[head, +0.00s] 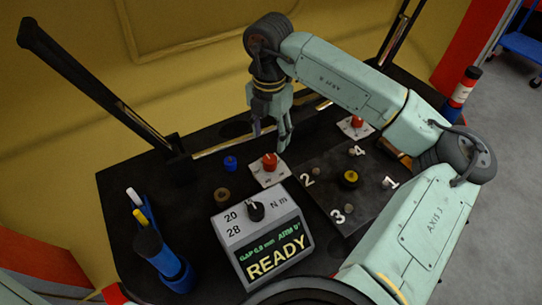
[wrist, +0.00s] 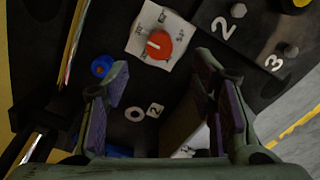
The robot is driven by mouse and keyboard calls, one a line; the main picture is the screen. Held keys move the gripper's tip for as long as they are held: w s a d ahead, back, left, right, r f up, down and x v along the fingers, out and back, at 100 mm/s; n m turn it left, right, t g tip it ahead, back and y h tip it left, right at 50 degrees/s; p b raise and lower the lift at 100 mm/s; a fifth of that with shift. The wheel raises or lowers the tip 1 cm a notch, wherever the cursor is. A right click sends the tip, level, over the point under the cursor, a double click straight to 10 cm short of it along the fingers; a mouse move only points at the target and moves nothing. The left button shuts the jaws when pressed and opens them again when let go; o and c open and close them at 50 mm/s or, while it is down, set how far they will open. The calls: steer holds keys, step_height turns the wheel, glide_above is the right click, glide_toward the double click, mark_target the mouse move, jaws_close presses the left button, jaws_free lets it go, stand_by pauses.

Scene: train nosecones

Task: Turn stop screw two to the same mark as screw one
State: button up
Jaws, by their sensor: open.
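A red knob (head: 269,162) sits on a white marked plate on the black bench, just below my gripper (head: 270,138). In the wrist view this knob (wrist: 158,44) has a white pointer line aimed toward the upper left; its marks are too small to read surely. A second red knob (head: 356,121) on a white plate sits further right, partly behind my arm; its pointer is unreadable. I cannot tell for certain which is screw one or two. My gripper (wrist: 160,75) is open and empty, its fingers apart and not visibly touching the knob.
A dark plate (head: 340,205) with several numbered bolts lies right of the near knob. A display box (head: 262,240) reading READY stands in front.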

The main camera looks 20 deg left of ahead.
mark_target(269, 159)
step_height(269, 159, down, 10)
steer(key=shift+r+p, duration=0.2)
steer(key=shift+p, duration=0.65)
steer(key=c, duration=1.1)
steer(key=shift+c, duration=0.2)
steer(key=shift+b, duration=0.3)
